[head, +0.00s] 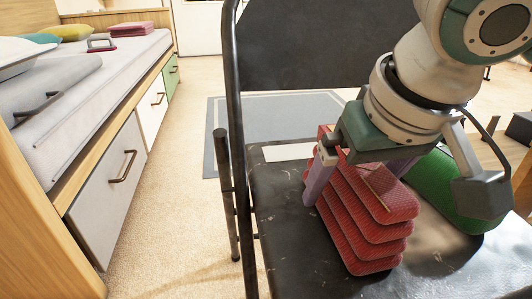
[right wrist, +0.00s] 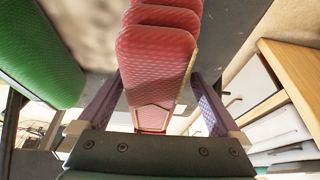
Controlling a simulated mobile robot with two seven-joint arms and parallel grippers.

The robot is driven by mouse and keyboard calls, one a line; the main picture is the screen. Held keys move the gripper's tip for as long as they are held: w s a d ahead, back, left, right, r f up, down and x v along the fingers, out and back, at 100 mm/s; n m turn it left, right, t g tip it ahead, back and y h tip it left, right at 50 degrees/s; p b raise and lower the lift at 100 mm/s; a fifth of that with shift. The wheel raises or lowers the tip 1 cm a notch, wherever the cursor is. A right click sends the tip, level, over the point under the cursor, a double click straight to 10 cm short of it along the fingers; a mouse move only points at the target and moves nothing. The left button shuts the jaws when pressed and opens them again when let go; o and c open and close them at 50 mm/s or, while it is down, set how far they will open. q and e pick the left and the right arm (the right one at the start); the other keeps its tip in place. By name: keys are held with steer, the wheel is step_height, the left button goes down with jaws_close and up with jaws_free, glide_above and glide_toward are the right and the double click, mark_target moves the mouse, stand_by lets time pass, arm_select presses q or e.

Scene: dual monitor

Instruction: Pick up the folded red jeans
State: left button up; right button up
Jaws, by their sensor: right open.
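The folded red jeans (head: 365,225) lie as a layered stack on a worn black seat (head: 275,220) in the head view. My right gripper (head: 352,178) is open over the top of the stack, with a purple finger on either side of it. The right wrist view shows the jeans (right wrist: 157,65) between the two spread fingers, with small gaps beside them. Whether a finger touches the cloth I cannot tell. The gripper body hides part of the top layer. My left gripper is not in view.
A green cushion-like thing (head: 450,195) lies on the seat right of the jeans, partly behind my right arm. The dark metal backrest (head: 320,50) rises behind. A bed with drawers (head: 105,170) stands at left, bearing another folded reddish item (head: 130,28). The carpet between is clear.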

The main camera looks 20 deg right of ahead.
steer(key=shift+c, duration=0.2)
jaws_close()
stand_by(0.5)
